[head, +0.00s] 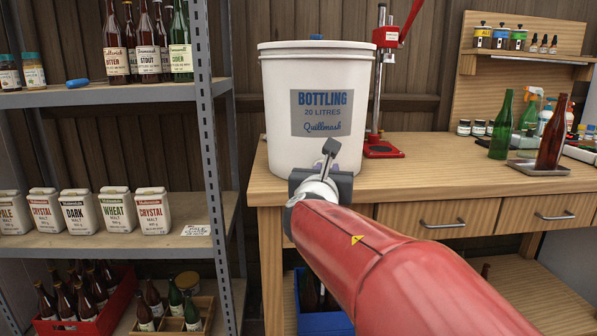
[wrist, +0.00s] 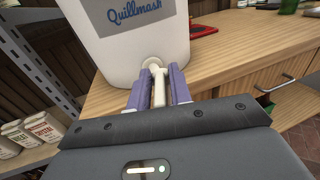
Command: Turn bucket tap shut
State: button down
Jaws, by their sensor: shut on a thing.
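The white bottling bucket (head: 318,103), marked "BOTTLING 20 LITRES", stands upright on the front left of the wooden bench. Its tap (wrist: 158,84) is a cream-white fitting low on the bucket's front, seen in the wrist view. My gripper (wrist: 158,88) has its two purple fingers on either side of the tap's upright part and is shut on it. In the head view my gripper (head: 325,172) and red arm cover the tap and the lower front of the bucket, so the tap's spout and outlet are hidden.
A red bench capper (head: 384,148) stands right of the bucket. A green bottle (head: 502,128) and a brown bottle on a tray (head: 540,168) stand farther right. A metal shelf (head: 205,150) with bottles and malt tins is close on the left. The bench's middle is clear.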

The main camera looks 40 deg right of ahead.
jog(key=shift+w+a+r+m+g+h+p, duration=0.1)
jog(key=shift+w+m+g+h, duration=0.35)
jog(key=shift+m+g, duration=2.55)
jog(key=shift+w+a+f+m+g+h+p, duration=0.15)
jog(key=shift+w+m+g+h, duration=0.35)
jog(key=shift+m+g, duration=2.45)
jog(key=shift+w+d+r+m+g+h+p, duration=0.2)
jog(key=shift+w+m+g, duration=0.8)
jog(key=shift+g, duration=3.65)
jog(key=shift+s+a+m, duration=0.1)
jog(key=shift+s+m, duration=0.3)
jog(key=shift+m, duration=0.05)
jog(key=c, duration=1.5)
grip_release()
jog(key=v, duration=0.8)
